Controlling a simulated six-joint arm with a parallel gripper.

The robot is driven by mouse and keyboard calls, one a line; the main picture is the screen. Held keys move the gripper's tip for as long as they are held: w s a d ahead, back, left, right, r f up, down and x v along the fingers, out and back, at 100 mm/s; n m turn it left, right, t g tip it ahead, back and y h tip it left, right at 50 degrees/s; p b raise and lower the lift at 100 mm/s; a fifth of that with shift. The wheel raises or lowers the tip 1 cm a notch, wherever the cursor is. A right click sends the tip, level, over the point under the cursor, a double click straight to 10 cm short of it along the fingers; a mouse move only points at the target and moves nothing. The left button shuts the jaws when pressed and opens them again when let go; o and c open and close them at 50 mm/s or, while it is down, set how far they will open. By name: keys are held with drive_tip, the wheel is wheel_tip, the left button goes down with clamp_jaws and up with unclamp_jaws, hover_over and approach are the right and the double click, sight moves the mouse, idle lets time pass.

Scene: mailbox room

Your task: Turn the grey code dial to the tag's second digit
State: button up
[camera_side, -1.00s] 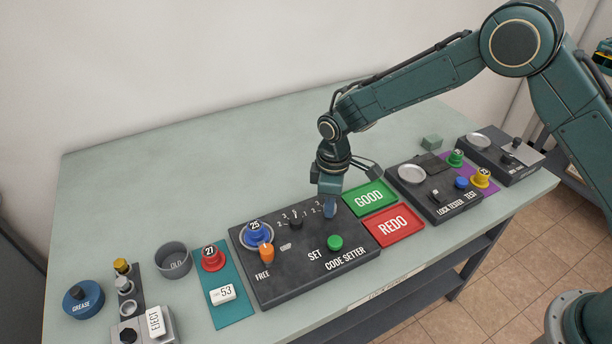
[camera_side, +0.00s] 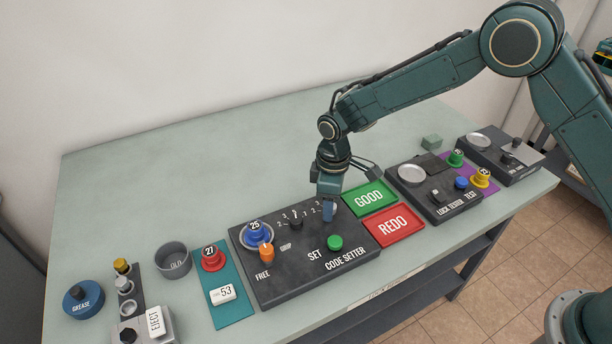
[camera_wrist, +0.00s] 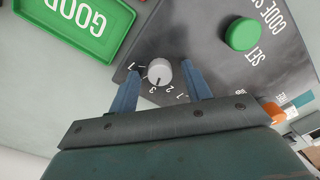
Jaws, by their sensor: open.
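The grey code dial (camera_wrist: 160,72) is a small round knob with a dark pointer mark, on the dark code setter panel (camera_wrist: 205,45). In the wrist view its mark points down the picture, toward the printed 3 and 2; I cannot tell exactly which. My gripper (camera_wrist: 158,80) is open, one blue finger on each side of the dial, with a visible gap at the right. In the side view my gripper (camera_side: 328,210) stands over the panel's far right part and hides the dial. The white tag (camera_side: 223,294) reads 53, on a teal mat.
A black dial (camera_side: 296,220), a blue knob marked 25 (camera_side: 256,233), an orange lever (camera_side: 267,252) and a green SET button (camera_side: 335,242) share the panel. Green GOOD (camera_side: 368,198) and red REDO (camera_side: 392,225) trays lie right of it. The table behind is clear.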

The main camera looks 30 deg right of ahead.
drive_tip(key=shift+r, duration=0.15)
wheel_tip(320, 180, up, 14)
drive_tip(key=shift+f, duration=0.2)
idle(0.4)
idle(0.3)
drive_tip(key=s+d+r+m+t, duration=0.3)
drive_tip(key=s+d+r+m, duration=0.2)
drive_tip(key=s+d+r, duration=0.8)
drive_tip(key=s+d+m+t, duration=0.1)
drive_tip(key=s+d+m, duration=0.1)
drive_tip(key=s, duration=0.7)
drive_tip(key=s+d+r+m+t, duration=0.1)
drive_tip(key=s+d+m, duration=0.2)
drive_tip(key=s, duration=0.6)
drive_tip(key=shift+d+t, duration=0.3)
drive_tip(key=shift+d, duration=0.45)
